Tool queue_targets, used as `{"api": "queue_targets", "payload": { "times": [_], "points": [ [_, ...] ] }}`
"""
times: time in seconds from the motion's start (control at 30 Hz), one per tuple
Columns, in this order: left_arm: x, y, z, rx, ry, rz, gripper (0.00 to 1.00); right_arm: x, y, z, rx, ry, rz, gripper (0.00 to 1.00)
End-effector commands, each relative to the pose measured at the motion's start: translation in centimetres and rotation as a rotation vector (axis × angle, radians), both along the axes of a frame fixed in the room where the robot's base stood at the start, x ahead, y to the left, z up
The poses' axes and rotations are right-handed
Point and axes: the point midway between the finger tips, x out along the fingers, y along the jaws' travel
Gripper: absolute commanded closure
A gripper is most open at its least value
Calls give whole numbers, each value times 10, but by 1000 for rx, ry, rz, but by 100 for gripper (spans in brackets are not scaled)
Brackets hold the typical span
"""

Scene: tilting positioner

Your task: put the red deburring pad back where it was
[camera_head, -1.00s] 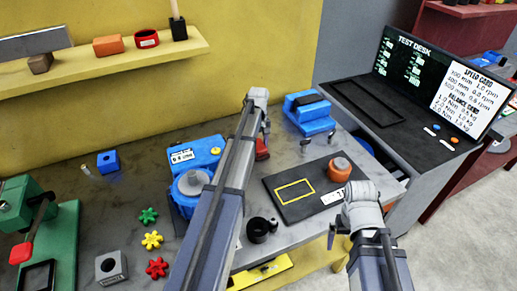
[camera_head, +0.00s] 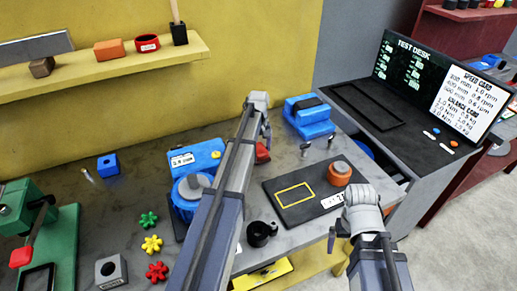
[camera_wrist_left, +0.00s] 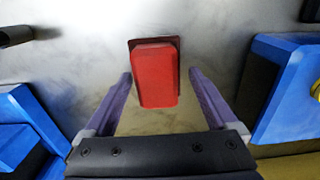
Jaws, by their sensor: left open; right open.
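The red deburring pad (camera_wrist_left: 155,78) is a red block in the middle of the left wrist view, with a dark red edge or plate behind its far end. In the head view the pad (camera_head: 262,153) shows partly, beside the end of my left arm. My left gripper (camera_wrist_left: 160,76) is open, with a finger on each side of the pad and a gap on both sides. I cannot tell how high the fingers are above the bench. My right gripper (camera_head: 334,238) is at the bench's front right, apart from the pad; its fingers show only small.
A blue machine (camera_head: 192,190) stands left of my left arm and a blue block fixture (camera_head: 310,116) behind to the right. A dark board (camera_head: 318,198) with a yellow outline carries an orange cylinder (camera_head: 339,174). A black ring (camera_head: 259,233) lies near the front edge.

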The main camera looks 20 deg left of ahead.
Motion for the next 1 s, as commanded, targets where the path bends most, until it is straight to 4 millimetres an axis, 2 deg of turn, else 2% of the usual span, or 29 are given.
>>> {"api": "queue_targets", "payload": {
  "times": [0.27, 0.8, 1.0],
  "points": [
    [0, 0, 31, 0, 0, 0, 8, 0, 0, 31, 0, 0, 0, 0],
    [0, 0, 110, 0, 0, 0, 8, 0, 0, 111, 0, 0, 2, 0],
    [0, 0, 120, 0, 0, 0, 8, 0, 0, 120, 0, 0, 2, 0]
  ]
}}
